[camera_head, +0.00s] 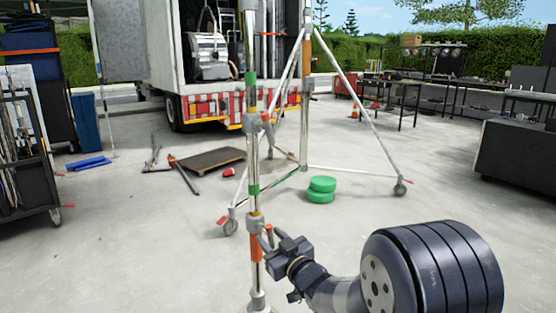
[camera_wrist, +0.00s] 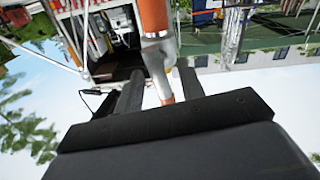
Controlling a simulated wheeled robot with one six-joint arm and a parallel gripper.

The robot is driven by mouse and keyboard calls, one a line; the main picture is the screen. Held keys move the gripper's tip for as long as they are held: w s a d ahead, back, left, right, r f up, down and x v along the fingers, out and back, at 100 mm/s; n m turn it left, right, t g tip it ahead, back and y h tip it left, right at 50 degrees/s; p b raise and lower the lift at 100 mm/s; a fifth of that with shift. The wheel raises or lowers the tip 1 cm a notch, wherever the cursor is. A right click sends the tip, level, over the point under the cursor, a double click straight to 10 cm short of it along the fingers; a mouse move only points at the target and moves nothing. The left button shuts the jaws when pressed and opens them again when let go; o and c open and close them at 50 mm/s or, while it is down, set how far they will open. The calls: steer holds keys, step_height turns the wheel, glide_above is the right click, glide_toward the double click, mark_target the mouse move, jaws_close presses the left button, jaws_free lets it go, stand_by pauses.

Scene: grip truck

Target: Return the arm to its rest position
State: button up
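My gripper (camera_head: 268,239) is at the lower part of a tall upright stand pole (camera_head: 254,145) with silver, green and orange bands. In the wrist view my gripper's two dark fingers (camera_wrist: 161,84) stand apart. A grey clamp piece (camera_wrist: 158,58) with an orange tip shows between them, below an orange section of pole (camera_wrist: 154,16). Gaps show beside the clamp piece, and I see no firm hold on it. My arm (camera_head: 430,270) reaches in from the lower right of the head view.
A wheeled tripod stand (camera_head: 360,100) is behind the pole, with green discs (camera_head: 320,189) on the floor. A dark board (camera_head: 208,159) and loose bars lie left. An open truck (camera_head: 205,60) stands behind; racks and tables line the sides.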

steer(key=shift+w+a+n, duration=0.25)
steer(key=shift+w+n, duration=0.05)
steer(key=shift+w, duration=0.05)
steer(key=n, duration=0.4)
steer(key=shift+b, duration=0.3)
steer(key=n, duration=0.5)
steer(key=shift+d, duration=0.1)
